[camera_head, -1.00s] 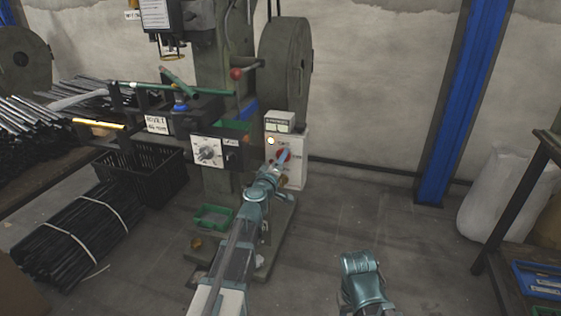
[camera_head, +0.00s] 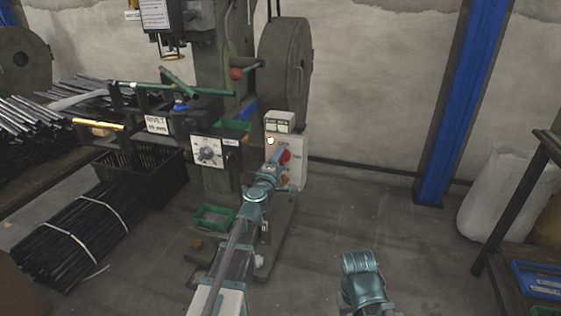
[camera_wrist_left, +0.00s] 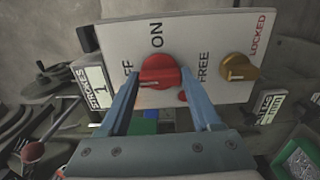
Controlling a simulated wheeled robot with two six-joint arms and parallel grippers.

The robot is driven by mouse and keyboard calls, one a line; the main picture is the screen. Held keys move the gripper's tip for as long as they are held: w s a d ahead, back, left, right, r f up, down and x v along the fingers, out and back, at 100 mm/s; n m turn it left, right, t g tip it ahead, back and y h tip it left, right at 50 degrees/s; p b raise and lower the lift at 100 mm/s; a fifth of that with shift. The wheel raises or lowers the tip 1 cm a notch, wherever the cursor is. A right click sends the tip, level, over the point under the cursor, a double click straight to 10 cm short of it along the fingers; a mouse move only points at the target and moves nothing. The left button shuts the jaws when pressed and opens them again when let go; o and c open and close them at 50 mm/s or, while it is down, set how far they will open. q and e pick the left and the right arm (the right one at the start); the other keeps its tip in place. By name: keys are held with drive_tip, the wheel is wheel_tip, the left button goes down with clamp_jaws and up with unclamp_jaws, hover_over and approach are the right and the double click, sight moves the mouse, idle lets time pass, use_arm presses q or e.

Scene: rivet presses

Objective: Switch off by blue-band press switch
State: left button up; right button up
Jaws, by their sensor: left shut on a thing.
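The red rotary switch (camera_head: 285,157) sits on the front of a white control box (camera_head: 300,148) beside the press (camera_head: 220,60). In the left wrist view the red switch (camera_wrist_left: 160,72) is between the two blue fingers of my left gripper (camera_wrist_left: 160,88), which is shut on it. ON is printed above the switch, and OFF at its left is partly covered by a finger. Which label the switch points to is not clear. My left gripper also shows in the head view (camera_head: 278,157). A blue patch (camera_head: 248,110) shows on the press behind. My right gripper is not clearly seen.
A yellow knob (camera_wrist_left: 238,68) sits right of the switch, near the words FREE and LOCKED. A dial box (camera_head: 207,150) stands left of the control box. A green tray (camera_head: 213,218) lies low by the press base.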

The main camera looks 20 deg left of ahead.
idle(0.3)
use_arm(q)
drive_tip(key=o, duration=1.4)
drive_tip(key=shift+s, duration=0.15)
